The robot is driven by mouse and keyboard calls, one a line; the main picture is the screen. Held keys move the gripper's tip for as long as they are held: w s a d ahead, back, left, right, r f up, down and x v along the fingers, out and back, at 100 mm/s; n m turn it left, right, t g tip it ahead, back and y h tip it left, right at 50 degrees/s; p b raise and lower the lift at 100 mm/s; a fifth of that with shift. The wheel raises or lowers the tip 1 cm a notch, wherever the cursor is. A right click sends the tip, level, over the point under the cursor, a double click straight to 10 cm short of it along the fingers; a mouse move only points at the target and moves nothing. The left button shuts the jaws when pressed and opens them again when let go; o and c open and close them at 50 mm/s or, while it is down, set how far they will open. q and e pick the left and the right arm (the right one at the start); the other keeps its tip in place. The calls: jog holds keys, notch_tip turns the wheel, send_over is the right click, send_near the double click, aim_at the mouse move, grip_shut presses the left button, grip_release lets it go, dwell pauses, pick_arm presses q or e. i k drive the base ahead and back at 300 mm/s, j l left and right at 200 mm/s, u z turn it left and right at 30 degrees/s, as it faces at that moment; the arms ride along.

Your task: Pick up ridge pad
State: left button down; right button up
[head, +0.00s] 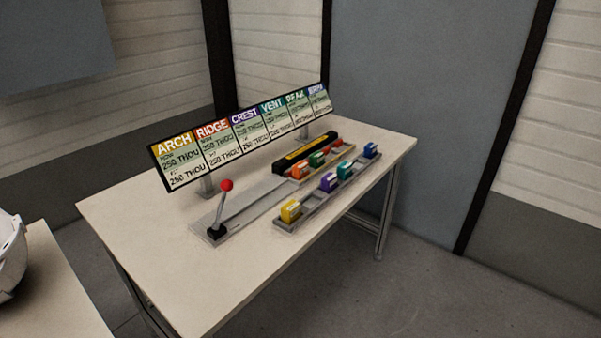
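Several small coloured pads stand in two rows on the table. The RIDGE panel (212,131) on the sign has an orange-red header. An orange-red pad (299,171) of like colour stands at the near end of the back row. A partly hidden red piece (337,143) is at that row's far end. Lettering on the pads is too small to read, so I cannot confirm which is the ridge pad. Neither of my grippers is in view.
The front tray (286,222) holds yellow (290,210), purple (327,182), teal (346,170) and blue (370,150) pads. A green pad (317,159) is behind. A red-knobbed lever (222,207) stands left. The table (170,265) is clear at front left.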

aim_at(300, 170)
jog(key=l+u, duration=0.1)
jog(key=u, duration=0.15)
jog(key=i+l+u, duration=0.1)
jog(key=u, duration=0.15)
jog(key=i+l+u, duration=0.2)
jog(key=l, duration=0.2)
jog(key=l+u, duration=0.2)
jog(key=l, duration=0.2)
jog(key=l+u, duration=0.25)
jog(key=l, duration=2.9)
jog(key=i+u, duration=0.05)
